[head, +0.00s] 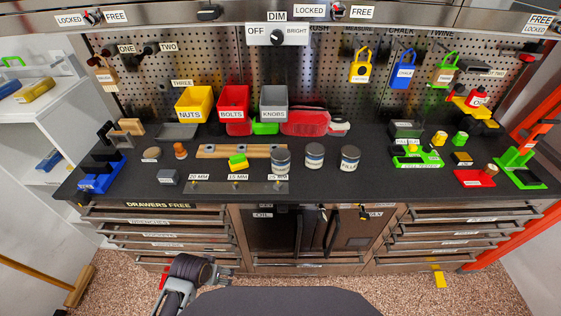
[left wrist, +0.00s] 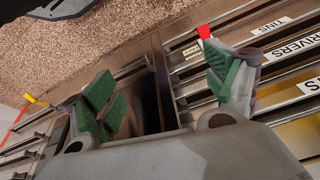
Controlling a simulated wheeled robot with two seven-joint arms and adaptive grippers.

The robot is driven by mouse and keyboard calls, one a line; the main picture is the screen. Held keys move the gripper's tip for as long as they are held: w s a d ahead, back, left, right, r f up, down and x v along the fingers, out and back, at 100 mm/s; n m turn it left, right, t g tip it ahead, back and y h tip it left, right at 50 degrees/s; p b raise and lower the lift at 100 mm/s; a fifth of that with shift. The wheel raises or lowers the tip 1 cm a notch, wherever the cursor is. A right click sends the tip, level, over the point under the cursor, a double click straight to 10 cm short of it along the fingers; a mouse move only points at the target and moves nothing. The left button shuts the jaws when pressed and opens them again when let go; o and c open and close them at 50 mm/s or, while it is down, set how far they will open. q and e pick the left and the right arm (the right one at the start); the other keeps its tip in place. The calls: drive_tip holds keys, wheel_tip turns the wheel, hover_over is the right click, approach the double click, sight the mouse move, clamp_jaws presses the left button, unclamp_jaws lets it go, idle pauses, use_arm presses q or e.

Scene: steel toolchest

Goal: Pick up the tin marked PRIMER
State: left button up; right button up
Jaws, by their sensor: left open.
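Three grey tins with pale labels stand upright in a row on the dark worktop: a left tin (head: 280,161), a middle tin (head: 314,156) and a right tin (head: 350,158). Their lettering is too small to read, so I cannot tell which is marked PRIMER. My left gripper (head: 226,273) is low in front of the chest, below the worktop edge and well away from the tins. In the left wrist view its green-padded fingers (left wrist: 160,88) are apart with nothing between them. No tin shows there. My right gripper is not in view.
A wooden rack (head: 215,151) and a yellow-green block (head: 238,162) are left of the tins. Yellow (head: 194,104), red (head: 234,103) and grey (head: 274,103) bins are behind. A green tray (head: 418,160) is to the right.

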use_arm(q)
wheel_tip(320, 180, up, 9)
drive_tip(key=w+d+t, duration=0.1)
drive_tip(key=w, duration=0.1)
drive_tip(key=m+t+h, duration=0.6)
drive_tip(key=h, duration=0.2)
approach(273, 161)
drive_tip(key=s+f, duration=0.1)
drive_tip(key=s+d+f, duration=0.1)
drive_tip(key=s+f, duration=0.1)
drive_tip(key=f, duration=0.1)
drive_tip(key=shift+s+d+p, duration=0.3)
drive_tip(key=shift+s+d, duration=0.05)
drive_tip(key=shift+m+h, duration=0.4)
drive_tip(key=shift+h, duration=0.5)
drive_tip(key=w+a+r, duration=0.2)
drive_tip(key=w, duration=0.1)
drive_tip(key=shift+w+a+r, duration=0.1)
drive_tip(key=shift+a, duration=0.05)
drive_tip(key=shift+w+a+r, duration=0.25)
drive_tip(key=shift+w+a, duration=0.05)
drive_tip(key=shift+a, duration=0.1)
drive_tip(key=shift+w+d, duration=0.1)
drive_tip(key=shift+p+x, duration=0.4)
drive_tip(key=shift+x, duration=3.8)
drive_tip(key=shift+d+r, duration=0.1)
drive_tip(key=shift+d, duration=0.05)
